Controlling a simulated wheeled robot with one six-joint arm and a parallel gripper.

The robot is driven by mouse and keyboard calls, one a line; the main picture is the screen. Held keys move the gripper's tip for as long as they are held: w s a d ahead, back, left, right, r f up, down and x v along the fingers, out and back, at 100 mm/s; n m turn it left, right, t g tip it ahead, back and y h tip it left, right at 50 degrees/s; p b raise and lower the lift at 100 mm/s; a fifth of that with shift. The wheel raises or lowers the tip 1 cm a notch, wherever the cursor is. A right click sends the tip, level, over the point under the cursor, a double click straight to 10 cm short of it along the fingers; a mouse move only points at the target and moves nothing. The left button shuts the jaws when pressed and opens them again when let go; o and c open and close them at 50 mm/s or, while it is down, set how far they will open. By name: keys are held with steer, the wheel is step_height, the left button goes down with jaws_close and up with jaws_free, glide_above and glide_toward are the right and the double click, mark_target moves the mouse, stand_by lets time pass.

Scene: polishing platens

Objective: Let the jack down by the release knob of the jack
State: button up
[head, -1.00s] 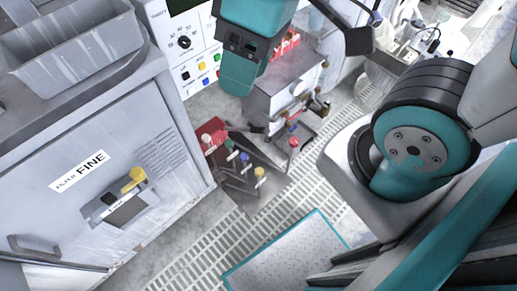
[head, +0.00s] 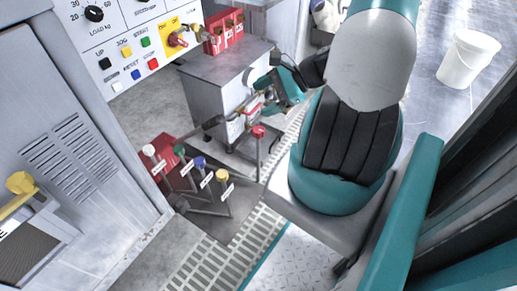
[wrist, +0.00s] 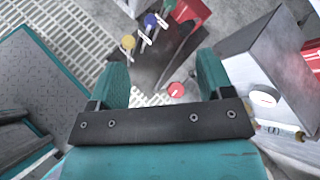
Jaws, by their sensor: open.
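A low dark jack-like unit (head: 205,205) with a red block (head: 160,172) stands on the floor. Knobs on stalks with small tags rise from it: white (head: 149,150), green (head: 179,150), blue (head: 199,163) and yellow (head: 221,175). A red knob (head: 258,132) stands apart to their right. The tags are too small to read, so I cannot tell which is the release knob. My gripper (wrist: 162,62) is open and empty. In the wrist view the red knob (wrist: 175,89) shows between its fingers, apparently beyond them. The yellow knob (wrist: 128,41) is near the left finger.
A grey metal cart (head: 215,85) with red boxes (head: 224,32) stands beside my gripper. A control panel (head: 125,45) and a grey cabinet (head: 80,120) are at left. A white bucket (head: 468,58) stands at upper right. Floor grating (head: 215,265) runs along the front.

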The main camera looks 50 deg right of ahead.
steer(key=s+d+f+m+t+h+b, duration=0.2)
steer(key=s+d+f+m+h+b, duration=0.15)
steer(key=f+m, duration=0.35)
steer(key=s+d+f+m+t+h+b, duration=0.25)
steer(key=s+d+f+m, duration=0.25)
steer(key=f, duration=0.4)
steer(key=b, duration=0.7)
glide_toward(259, 129)
steer(key=x, duration=0.9)
steer(key=shift+w+a+f, duration=0.1)
steer(key=shift+f, duration=0.15)
steer(key=shift+w, duration=0.45)
steer(key=c, duration=0.9)
